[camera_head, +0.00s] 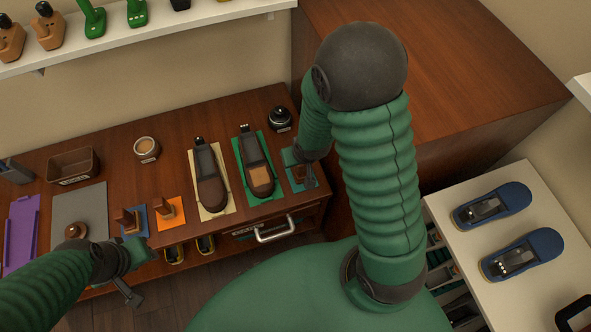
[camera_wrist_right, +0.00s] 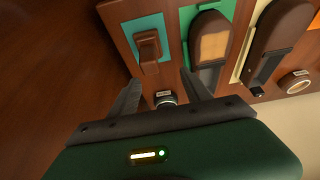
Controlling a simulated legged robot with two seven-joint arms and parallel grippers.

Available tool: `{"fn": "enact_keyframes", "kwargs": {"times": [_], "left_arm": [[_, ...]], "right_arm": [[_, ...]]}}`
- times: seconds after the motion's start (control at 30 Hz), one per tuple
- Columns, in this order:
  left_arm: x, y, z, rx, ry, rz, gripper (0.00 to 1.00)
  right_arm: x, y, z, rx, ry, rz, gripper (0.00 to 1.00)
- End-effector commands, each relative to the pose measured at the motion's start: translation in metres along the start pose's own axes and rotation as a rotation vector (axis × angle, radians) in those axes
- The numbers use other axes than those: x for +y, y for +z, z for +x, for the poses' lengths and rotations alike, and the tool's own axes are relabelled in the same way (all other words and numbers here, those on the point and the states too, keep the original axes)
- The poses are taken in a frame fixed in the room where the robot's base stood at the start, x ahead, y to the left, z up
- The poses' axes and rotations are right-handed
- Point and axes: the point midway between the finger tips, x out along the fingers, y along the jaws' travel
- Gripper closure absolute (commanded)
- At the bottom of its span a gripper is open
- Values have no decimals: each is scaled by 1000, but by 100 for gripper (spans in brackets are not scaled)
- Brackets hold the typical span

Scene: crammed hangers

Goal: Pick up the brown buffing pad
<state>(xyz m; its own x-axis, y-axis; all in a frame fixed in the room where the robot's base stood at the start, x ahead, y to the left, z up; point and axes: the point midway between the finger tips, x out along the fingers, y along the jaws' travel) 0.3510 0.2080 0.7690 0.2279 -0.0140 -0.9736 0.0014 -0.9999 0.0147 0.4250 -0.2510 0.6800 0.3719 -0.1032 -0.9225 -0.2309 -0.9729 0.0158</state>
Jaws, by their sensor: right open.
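Which item is the brown buffing pad is not certain. A brown block-shaped piece (camera_wrist_right: 149,47) lies on a teal mat (camera_wrist_right: 151,24) in the right wrist view; it is partly hidden by my right gripper in the head view (camera_head: 300,174). My right gripper (camera_wrist_right: 160,82) is open and empty, its fingers apart below the block in the right wrist view. In the head view my right gripper (camera_head: 299,160) is over the teal mat at the bench's right end. My left gripper (camera_head: 131,270) is at the bench's front left; its jaws are unclear.
Shoe-shaped pieces lie on cream (camera_head: 222,199) and green mats (camera_head: 279,187). Brown pieces stand on blue (camera_head: 129,219) and orange mats (camera_head: 170,213). A round brown knob (camera_head: 76,231) is on a grey mat. A black round jar (camera_head: 280,119) stands behind the teal mat.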

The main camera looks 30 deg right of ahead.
Motion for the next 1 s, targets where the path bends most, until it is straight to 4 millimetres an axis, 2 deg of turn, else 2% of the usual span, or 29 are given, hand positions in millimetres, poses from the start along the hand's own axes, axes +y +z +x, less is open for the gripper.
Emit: {"fn": "enact_keyframes", "kwargs": {"times": [0.03,0.1,0.3,0.53,0.8,1.0], "left_arm": [[0,2,9,0,0,1,64],[0,3,13,0,0,1,64],[1,4,19,1,1,2,64],[0,8,36,1,0,2,64],[0,8,35,1,0,1,64],[0,8,35,1,0,2,64]], "right_arm": [[3,3,19,-5,1,5,44],[4,2,33,-4,-2,6,44],[4,2,54,0,-1,4,44],[6,8,93,0,2,2,44],[8,6,98,0,-1,4,44],[7,6,98,0,0,3,68]]}}
